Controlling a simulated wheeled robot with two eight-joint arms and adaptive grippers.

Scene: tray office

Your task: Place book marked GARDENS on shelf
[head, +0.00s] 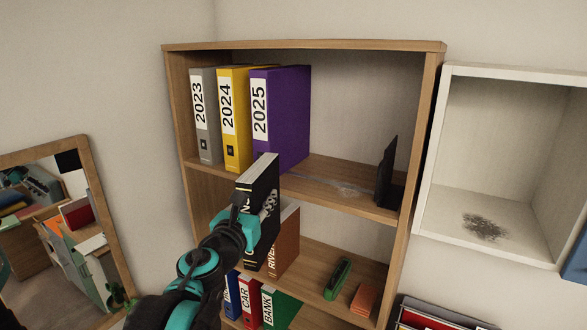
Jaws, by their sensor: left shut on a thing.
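My left gripper (262,222) is shut on a thick black book (258,176), held upright and slightly tilted in front of the wooden shelf unit (300,46). The gripper covers much of its spine, so only part of the pale lettering shows and I cannot read the full title. The book overlaps the edge of the middle board in the picture. Just right of it, a brown book (287,243) with lettering starting "RIVER" stands on the board below. I cannot tell whether the two books touch. My right gripper is not in view.
Binders 2023 (204,145), 2024 (234,145) and 2025 (290,110) stand on the upper level, with a black bookend (387,175) at its right. A green stapler-like object (337,279) and orange block (364,299) lie right of the brown book, with bare board between.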

